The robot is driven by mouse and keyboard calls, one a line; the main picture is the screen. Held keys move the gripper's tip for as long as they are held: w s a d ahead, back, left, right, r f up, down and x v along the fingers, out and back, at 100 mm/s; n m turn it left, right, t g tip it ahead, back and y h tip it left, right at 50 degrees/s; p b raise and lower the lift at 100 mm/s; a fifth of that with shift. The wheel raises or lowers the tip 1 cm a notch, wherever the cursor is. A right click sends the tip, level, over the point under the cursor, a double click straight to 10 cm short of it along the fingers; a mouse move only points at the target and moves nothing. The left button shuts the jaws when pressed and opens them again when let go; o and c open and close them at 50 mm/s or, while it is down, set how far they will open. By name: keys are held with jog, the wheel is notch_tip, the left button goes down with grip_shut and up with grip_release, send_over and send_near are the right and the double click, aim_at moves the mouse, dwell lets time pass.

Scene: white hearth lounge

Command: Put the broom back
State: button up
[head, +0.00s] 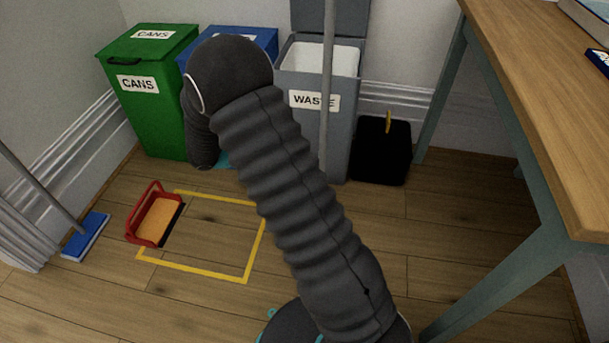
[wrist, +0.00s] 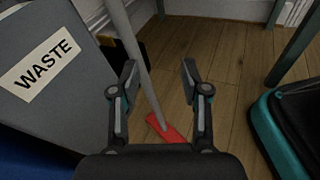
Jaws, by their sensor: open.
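A broom with a long grey handle (head: 327,80) stands upright in front of the waste bin in the head view; its lower end is hidden behind my arm. In the wrist view the handle (wrist: 137,58) runs down to a red head (wrist: 165,130) on the floor. My gripper (wrist: 160,78) is open. The handle crosses the picture between its fingers, nearer the left one; I cannot tell whether it lies inside the jaws. In the head view my arm hides most of the gripper. A yellow outlined square (head: 192,272) is marked on the floor.
A grey waste bin (head: 345,120), a green cans bin (head: 150,90) and a blue bin (head: 262,38) stand along the wall. A red-framed orange item (head: 155,215) overlaps the square's left side. A blue-headed tool (head: 86,237) stands far left. A wooden table (head: 550,90) is right.

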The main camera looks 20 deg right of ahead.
jog(key=s+a+r+m+t+y, duration=0.3)
jog(key=s+r+m+y, duration=0.4)
jog(key=s, duration=0.5)
jog(key=s+a+r+m+t+y, duration=0.3)
jog(key=s+r+m+y, duration=0.5)
jog(key=s, duration=0.5)
jog(key=shift+a+r+t+y, duration=0.3)
jog(key=shift+r+t, duration=0.25)
jog(key=shift+t, duration=0.25)
